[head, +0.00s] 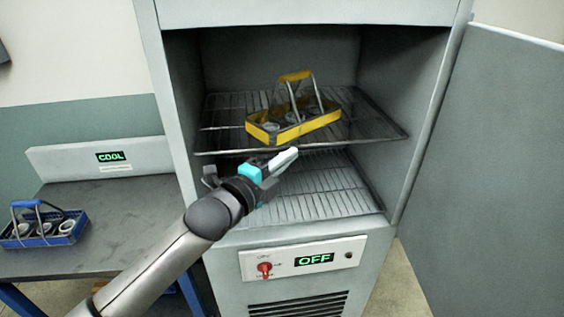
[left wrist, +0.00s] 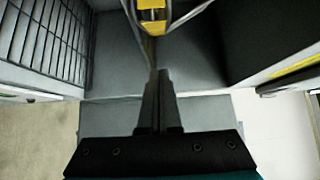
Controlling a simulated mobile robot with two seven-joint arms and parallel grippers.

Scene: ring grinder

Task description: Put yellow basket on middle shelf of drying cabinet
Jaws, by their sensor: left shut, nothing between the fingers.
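The yellow basket (head: 300,122) stands upright on the upper visible wire shelf (head: 225,122) of the open drying cabinet (head: 178,110). It holds several small round pieces, and its handle with a yellow grip (head: 297,76) stands up. My left gripper (head: 290,156) is shut and empty, just in front of and below the shelf's front edge, apart from the basket. The left wrist view shows my shut fingers (left wrist: 159,82) and part of the yellow handle (left wrist: 152,14) beyond them. My right gripper is not in view.
The cabinet door (head: 490,150) stands open at the right. A lower wire shelf (head: 320,190) is empty. A control panel (head: 303,258) reads OFF and has a red knob. At the left, a blue basket (head: 45,228) stands on a table (head: 120,225) by a COOL sign.

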